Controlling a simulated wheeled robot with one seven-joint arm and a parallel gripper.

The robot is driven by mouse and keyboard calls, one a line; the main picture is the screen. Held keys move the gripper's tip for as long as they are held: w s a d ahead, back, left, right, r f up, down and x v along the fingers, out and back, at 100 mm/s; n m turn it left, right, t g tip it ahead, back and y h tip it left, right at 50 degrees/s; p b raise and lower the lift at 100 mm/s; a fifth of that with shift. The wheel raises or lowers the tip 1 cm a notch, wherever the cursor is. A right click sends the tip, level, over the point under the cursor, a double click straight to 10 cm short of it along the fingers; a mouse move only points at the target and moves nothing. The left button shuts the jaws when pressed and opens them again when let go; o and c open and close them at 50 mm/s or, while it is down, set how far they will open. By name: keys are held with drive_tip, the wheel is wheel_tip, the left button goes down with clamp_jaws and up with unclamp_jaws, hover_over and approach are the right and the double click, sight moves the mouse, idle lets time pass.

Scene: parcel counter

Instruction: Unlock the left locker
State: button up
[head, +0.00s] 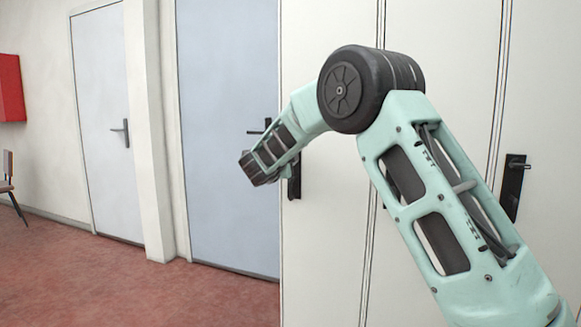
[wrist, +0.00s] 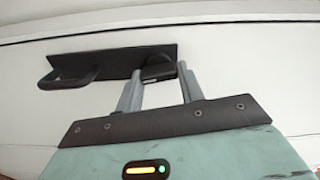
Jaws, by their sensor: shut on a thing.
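The left locker (head: 325,235) is a tall white door beside the blue-grey door. Its black lock plate (head: 294,188) is partly hidden by my arm in the head view. In the wrist view, the plate (wrist: 112,61) lies across the pale locker face, with a black lever handle (wrist: 66,82) at its left end. My gripper (wrist: 160,73) is shut on a small dark knob (wrist: 157,72) at the plate's right end. The fingers stand on either side of it and hide part of its shape. The fingertips do not show in the head view.
Another locker door with a black handle plate (head: 513,188) is at the right. A blue-grey door (head: 225,220) and a paler door (head: 105,170) stand left. A red wall box (head: 10,88) and a chair (head: 8,180) are at far left. Red floor (head: 110,285) there is clear.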

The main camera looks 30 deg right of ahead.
drive_tip(key=shift+f+m+b, duration=0.2)
drive_tip(key=shift+m+b, duration=0.6)
drive_tip(key=shift+b, duration=0.05)
drive_tip(key=shift+r, duration=0.1)
drive_tip(key=o, duration=1)
drive_tip(key=shift+a, duration=0.1)
drive_tip(key=v, duration=1.7)
drive_tip(key=shift+s, duration=0.15)
